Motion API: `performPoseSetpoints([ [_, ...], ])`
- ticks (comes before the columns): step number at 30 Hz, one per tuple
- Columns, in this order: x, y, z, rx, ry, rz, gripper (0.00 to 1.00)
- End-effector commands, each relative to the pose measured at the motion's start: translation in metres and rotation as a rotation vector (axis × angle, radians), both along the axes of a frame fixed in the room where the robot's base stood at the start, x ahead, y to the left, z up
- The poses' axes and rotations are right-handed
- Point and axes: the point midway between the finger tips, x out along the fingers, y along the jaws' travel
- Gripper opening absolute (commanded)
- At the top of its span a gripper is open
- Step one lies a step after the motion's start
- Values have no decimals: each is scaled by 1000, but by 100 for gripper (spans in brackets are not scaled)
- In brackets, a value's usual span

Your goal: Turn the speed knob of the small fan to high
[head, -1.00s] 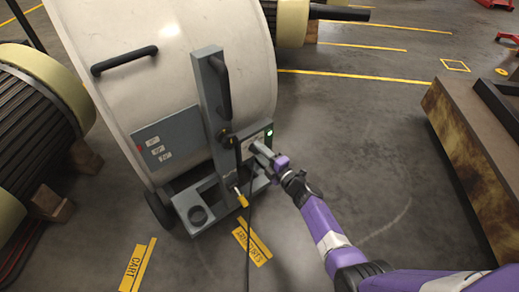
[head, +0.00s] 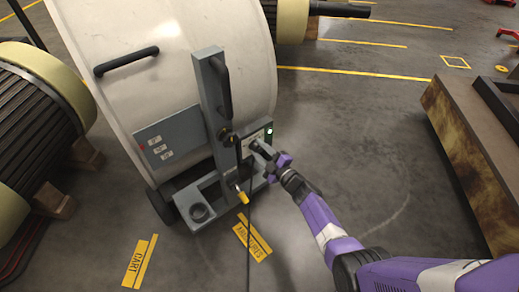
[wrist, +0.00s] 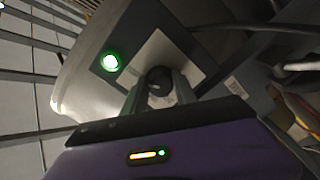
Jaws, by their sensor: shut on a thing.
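The fan is a white drum-shaped housing (head: 190,70) on a grey wheeled base. Its grey control box (head: 259,134) sits low on the right and bears a pale plate and a lit round lamp (head: 270,131). In the wrist view the lamp (wrist: 111,62) glows white with a green rim, beside the plate. A dark round knob (wrist: 159,79) stands on the plate (wrist: 191,56). My gripper (wrist: 158,91) has its two fingers on either side of the knob, shut on it. In the head view my gripper (head: 257,147) hides the knob. I cannot read the knob's setting.
A grey upright post (head: 213,95) with a black handle stands left of the control box. A black cable (head: 248,215) hangs down to the floor. Rotors on wooden blocks stand at left and back. A brown bench (head: 465,150) is at right, with clear floor between.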

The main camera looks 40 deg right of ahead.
Motion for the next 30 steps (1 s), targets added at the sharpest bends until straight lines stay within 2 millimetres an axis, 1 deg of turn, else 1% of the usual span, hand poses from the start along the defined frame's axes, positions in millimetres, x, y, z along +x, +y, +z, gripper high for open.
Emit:
performPoseSetpoints([
  [9,-1,0,-2,6,2,-3,0],
  [10,-1,0,-2,6,2,-3,38],
  [12,-1,0,-2,5,2,-2,51],
  [13,-1,0,-2,5,2,-2,55],
  [23,-2,0,0,3,1,-2,55],
  [26,-10,1,0,3,2,-2,55],
  [30,-32,4,2,3,4,-2,55],
])
